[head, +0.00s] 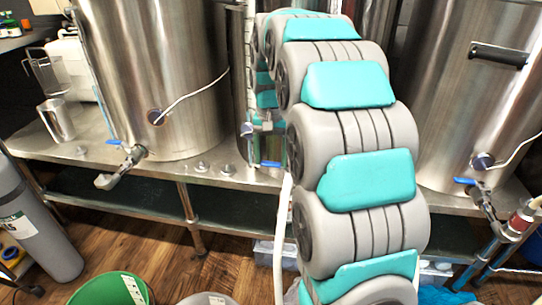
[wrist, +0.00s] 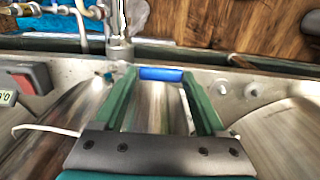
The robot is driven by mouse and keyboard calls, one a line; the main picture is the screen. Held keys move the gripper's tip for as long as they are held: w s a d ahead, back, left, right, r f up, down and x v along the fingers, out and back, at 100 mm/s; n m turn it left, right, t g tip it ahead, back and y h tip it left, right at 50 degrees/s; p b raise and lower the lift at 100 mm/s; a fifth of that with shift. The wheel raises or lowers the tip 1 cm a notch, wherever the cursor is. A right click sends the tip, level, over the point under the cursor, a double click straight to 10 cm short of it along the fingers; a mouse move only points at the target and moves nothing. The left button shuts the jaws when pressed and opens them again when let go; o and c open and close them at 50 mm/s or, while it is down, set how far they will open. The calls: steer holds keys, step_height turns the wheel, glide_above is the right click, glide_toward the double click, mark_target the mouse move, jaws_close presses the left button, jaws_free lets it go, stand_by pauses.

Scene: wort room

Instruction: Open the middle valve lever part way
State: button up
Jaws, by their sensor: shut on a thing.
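The middle valve lever has a blue handle (wrist: 161,74), seen in the wrist view lying crosswise between the tips of my gripper's two green fingers (wrist: 160,80). My gripper is shut on this handle, one finger at each end. The metal valve body and pipe (wrist: 120,45) show just beyond the left finger. In the head view the blue handle (head: 270,164) shows low at the bench edge, left of my arm. My arm hides most of the middle vessel and the valve there.
A left kettle (head: 160,75) and a right kettle (head: 470,90) stand on the steel bench (head: 75,150), each with a blue-levered valve. A grey cylinder (head: 35,225) and a green bucket (head: 115,290) stand on the wooden floor at left.

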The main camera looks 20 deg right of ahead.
mark_target(271, 163)
jaws_close()
steer(key=shift+a, duration=0.1)
stand_by(0.4)
steer(key=s+n, duration=0.1)
steer(key=n, duration=0.1)
steer(key=s+n+b, duration=0.1)
steer(key=a+n, duration=0.1)
steer(key=n, duration=0.1)
steer(key=shift+s+n, duration=0.3)
steer(key=shift+s, duration=0.1)
steer(key=shift+s+d+r+n, duration=0.1)
steer(key=shift+s+n, duration=0.3)
steer(key=shift+n, duration=0.35)
steer(key=shift+s+d+f+n, duration=0.1)
steer(key=shift+s+n, duration=0.3)
steer(key=shift+n, duration=0.4)
steer(key=shift+s+r+n, duration=0.1)
steer(key=shift+s+n, duration=0.3)
steer(key=shift+n, duration=0.35)
steer(key=o, duration=0.9)
jaws_free()
